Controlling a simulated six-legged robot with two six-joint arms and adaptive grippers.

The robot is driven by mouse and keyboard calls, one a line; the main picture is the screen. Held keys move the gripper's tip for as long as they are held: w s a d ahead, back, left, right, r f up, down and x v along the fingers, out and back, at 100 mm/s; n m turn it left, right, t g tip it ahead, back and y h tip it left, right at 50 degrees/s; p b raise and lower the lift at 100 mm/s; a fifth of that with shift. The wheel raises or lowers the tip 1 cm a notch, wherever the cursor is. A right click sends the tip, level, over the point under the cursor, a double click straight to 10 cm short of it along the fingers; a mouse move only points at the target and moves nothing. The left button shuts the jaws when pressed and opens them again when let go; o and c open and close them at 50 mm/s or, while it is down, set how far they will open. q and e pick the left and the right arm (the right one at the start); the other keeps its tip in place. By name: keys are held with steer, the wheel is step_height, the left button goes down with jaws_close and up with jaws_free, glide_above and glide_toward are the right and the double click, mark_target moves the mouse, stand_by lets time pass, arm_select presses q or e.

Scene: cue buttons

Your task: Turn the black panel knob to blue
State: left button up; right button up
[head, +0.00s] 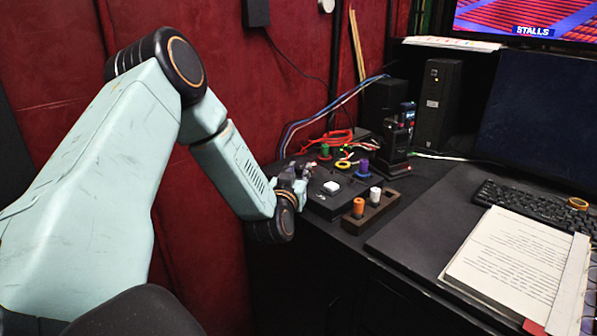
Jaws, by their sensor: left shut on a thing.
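The black panel (322,204) lies on the dark desk near the red wall and carries a white square button (331,187). My left gripper (303,174) reaches in from the left, low over the left part of the panel. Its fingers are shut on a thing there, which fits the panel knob. The fingers hide the knob, so its pointer and the colour it faces cannot be seen. My right gripper is not in view.
A dark block with an orange peg (358,208) and a white peg (375,194) stands just right of the panel. Behind are a green peg (325,150), a purple peg (363,166), red cables and a black handset (398,138). Papers (512,262) and a keyboard (530,207) lie right.

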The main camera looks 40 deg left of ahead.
arm_select(q)
jaws_close()
